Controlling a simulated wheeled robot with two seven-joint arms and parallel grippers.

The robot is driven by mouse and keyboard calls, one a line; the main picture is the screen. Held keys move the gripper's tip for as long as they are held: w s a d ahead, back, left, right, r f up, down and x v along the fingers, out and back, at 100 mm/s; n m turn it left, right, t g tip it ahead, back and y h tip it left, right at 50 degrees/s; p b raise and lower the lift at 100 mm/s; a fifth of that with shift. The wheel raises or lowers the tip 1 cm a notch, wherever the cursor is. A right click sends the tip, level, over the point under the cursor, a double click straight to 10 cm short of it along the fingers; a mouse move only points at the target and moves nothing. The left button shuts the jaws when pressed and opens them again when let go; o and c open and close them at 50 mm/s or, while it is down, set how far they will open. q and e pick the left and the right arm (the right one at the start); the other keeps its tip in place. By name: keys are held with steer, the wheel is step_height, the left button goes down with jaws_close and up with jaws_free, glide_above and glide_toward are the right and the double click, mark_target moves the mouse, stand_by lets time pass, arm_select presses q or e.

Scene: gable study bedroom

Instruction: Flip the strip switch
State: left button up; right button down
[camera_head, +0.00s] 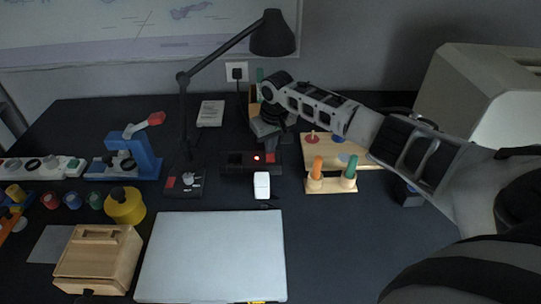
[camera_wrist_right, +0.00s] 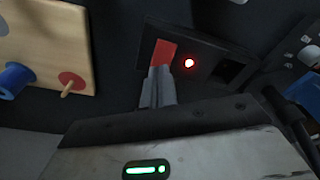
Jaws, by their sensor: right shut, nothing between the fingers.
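The black power strip (camera_head: 236,170) lies on the dark desk below the wall socket, with a red light glowing on it. In the right wrist view the strip (camera_wrist_right: 208,74) shows its red switch (camera_wrist_right: 164,50) beside the lit red lamp (camera_wrist_right: 189,63). My right gripper (camera_head: 267,149) is over the strip, pointing down. Its fingers are shut and empty. In the wrist view its fingertips (camera_wrist_right: 161,72) overlap the near edge of the red switch; I cannot tell whether they touch it. My left gripper is not in view.
A black desk lamp (camera_head: 184,181) stands left of the strip. A white block (camera_head: 262,186) sits just in front. A wooden peg board (camera_head: 329,184) is to the right. A closed silver laptop (camera_head: 212,256) and wooden box (camera_head: 98,258) occupy the front. Free desk lies front right.

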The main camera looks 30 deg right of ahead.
steer(key=shift+f, duration=0.1)
steer(key=shift+r+p, duration=0.65)
steer(key=shift+p, duration=0.05)
steer(key=shift+r+p, duration=0.7)
steer(key=shift+p, duration=0.1)
steer(key=shift+r+p, duration=0.7)
steer(key=shift+p, duration=0.1)
steer(key=shift+r+p, duration=0.6)
steer(key=shift+p, duration=0.1)
steer(key=shift+r, duration=0.85)
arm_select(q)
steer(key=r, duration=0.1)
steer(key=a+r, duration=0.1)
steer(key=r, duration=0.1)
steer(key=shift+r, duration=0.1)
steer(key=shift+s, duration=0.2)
